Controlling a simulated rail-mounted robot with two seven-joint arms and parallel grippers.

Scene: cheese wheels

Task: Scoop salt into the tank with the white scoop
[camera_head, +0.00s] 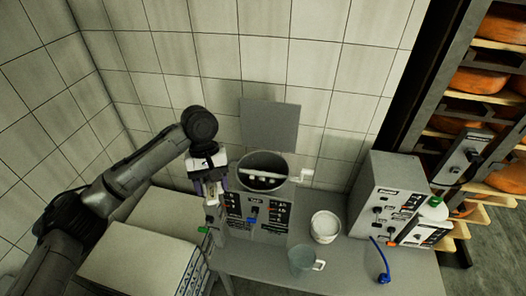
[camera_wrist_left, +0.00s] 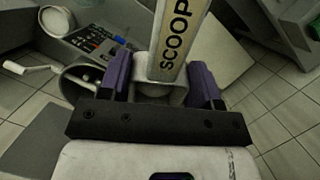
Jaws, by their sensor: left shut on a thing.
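My left gripper (camera_head: 211,188) is at the left side of the tank (camera_head: 240,172), a round open vessel on a grey control unit. In the left wrist view its purple fingers (camera_wrist_left: 163,80) are shut on the scoop (camera_wrist_left: 178,38), whose pale handle reads SCOOP. The scoop's bowl cannot be made out clearly. The tank's opening also shows in the left wrist view (camera_wrist_left: 68,84), apart from the scoop. Pale shapes show inside the tank. A white tub (camera_head: 325,240) with white contents, perhaps the salt, stands on the bench to the right. My right gripper is not in view.
A clear mug (camera_head: 302,262) stands at the bench's front. A grey control box (camera_head: 382,192) and a blue-handled item (camera_head: 383,275) are at the right. A raised grey lid (camera_head: 269,124) is behind the tank. Cheese shelves (camera_head: 490,80) are far right.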

